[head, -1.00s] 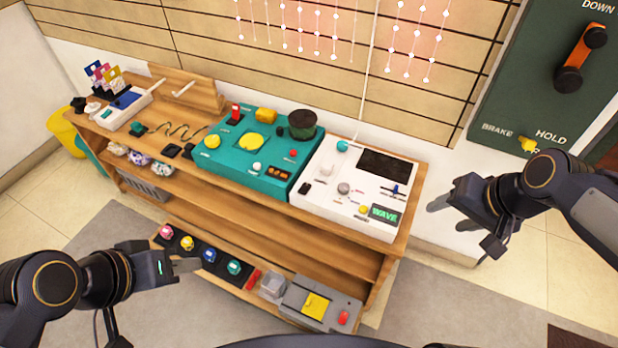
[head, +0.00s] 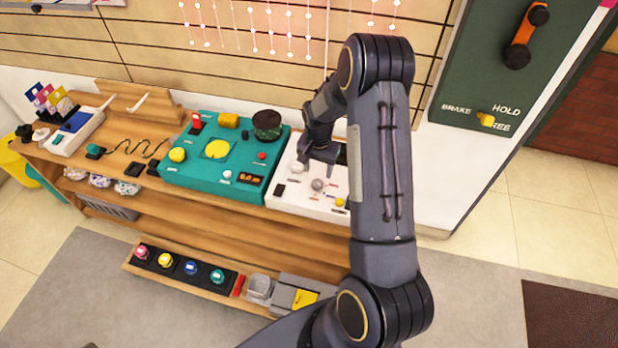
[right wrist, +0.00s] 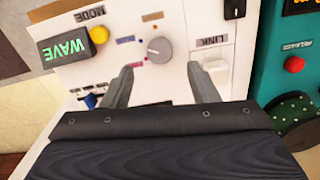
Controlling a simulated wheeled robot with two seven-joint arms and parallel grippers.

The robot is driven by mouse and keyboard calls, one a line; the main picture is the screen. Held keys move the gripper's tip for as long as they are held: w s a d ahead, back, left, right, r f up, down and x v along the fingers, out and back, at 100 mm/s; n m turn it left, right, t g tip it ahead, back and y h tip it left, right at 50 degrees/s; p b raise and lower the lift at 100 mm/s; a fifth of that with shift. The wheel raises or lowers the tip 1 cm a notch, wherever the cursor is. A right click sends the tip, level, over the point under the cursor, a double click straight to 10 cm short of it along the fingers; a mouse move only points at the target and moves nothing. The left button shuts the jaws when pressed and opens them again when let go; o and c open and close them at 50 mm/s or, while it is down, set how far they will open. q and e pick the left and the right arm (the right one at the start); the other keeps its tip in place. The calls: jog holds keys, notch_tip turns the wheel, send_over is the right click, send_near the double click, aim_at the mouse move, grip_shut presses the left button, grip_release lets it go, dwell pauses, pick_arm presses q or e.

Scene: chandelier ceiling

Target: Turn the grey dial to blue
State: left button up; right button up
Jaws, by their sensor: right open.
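The grey dial (head: 317,184) is a small round knob on the white panel (head: 285,195), with small coloured labels around it. In the right wrist view the grey dial (right wrist: 159,49) lies just beyond my fingertips and roughly between their lines. A purple label and an orange one show near it; I cannot clearly read which mark it points at. My right gripper (right wrist: 160,70) is open and empty, reaching down over the panel. In the head view my right gripper (head: 318,160) is just behind the dial, partly hidden by my arm. My left gripper is out of view.
A white knob (right wrist: 215,66) by the LINK label is close to one finger. A yellow knob (right wrist: 99,35) and the WAVE display (right wrist: 64,50) are at the left. The teal panel (head: 200,175) adjoins the white one. My arm hides the white panel's right side.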

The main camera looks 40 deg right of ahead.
aim_at(317, 182)
notch_tip(317, 182, down, 6)
jog(key=shift+r, duration=0.1)
jog(key=c, duration=1)
